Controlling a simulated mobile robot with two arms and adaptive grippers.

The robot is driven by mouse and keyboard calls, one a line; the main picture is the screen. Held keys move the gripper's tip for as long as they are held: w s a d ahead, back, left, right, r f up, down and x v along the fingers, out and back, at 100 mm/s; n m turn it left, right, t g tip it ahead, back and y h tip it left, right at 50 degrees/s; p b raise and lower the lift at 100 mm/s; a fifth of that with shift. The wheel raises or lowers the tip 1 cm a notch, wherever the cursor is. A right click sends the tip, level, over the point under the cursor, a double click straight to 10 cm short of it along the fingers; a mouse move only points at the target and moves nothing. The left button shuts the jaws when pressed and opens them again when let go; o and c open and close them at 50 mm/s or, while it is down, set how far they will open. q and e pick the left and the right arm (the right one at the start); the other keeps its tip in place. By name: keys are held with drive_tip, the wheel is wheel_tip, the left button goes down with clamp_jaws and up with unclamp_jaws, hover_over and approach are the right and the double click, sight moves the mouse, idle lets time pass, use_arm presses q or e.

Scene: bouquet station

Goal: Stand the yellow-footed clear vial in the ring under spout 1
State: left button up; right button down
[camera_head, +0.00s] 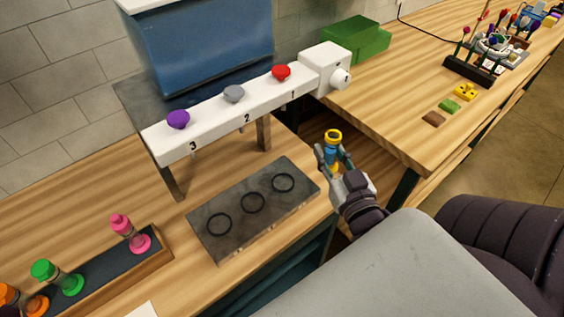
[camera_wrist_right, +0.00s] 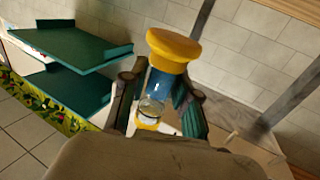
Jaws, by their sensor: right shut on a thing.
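The yellow-footed clear vial (camera_head: 333,148) is between the fingers of my right gripper (camera_head: 331,163), which is shut on it. It looks roughly upright in the head view, right of the ring plate and apart from it. In the right wrist view the vial (camera_wrist_right: 158,86) has a wide yellow end, a bluish see-through body and more yellow at the other end, between the fingers of my right gripper (camera_wrist_right: 160,97). The ring under spout 1 (camera_head: 283,174) is the rightmost on the dark plate (camera_head: 240,232) and is empty. My left gripper is not in view.
The white spout bar (camera_head: 215,122) with purple, grey and red knobs spans above the plate on metal legs. A rack (camera_head: 160,241) with pink, green and orange-footed vials stands at lower left. A second table (camera_head: 400,80) holds a green box (camera_head: 358,40).

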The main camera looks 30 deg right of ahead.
drive_tip(key=shift+a+f+h+b, duration=0.15)
drive_tip(key=shift+h+b, duration=0.25)
drive_tip(key=shift+b, duration=0.7)
drive_tip(key=shift+w+a+f+b, duration=0.85)
drive_tip(key=shift+w+f+b, duration=0.2)
drive_tip(key=shift+w+f, duration=0.55)
drive_tip(key=shift+w+a+f+b, duration=0.85)
drive_tip(key=shift+w+f+b, duration=0.25)
drive_tip(key=shift+w+f, duration=0.45)
drive_tip(key=shift+w+a+f+b, duration=0.95)
drive_tip(key=shift+w+f, duration=0.4)
drive_tip(key=shift+f, duration=0.4)
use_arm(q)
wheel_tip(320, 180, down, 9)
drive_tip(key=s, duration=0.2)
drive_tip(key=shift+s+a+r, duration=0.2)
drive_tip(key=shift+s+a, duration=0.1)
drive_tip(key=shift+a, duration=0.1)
use_arm(e)
drive_tip(key=shift+d, duration=0.1)
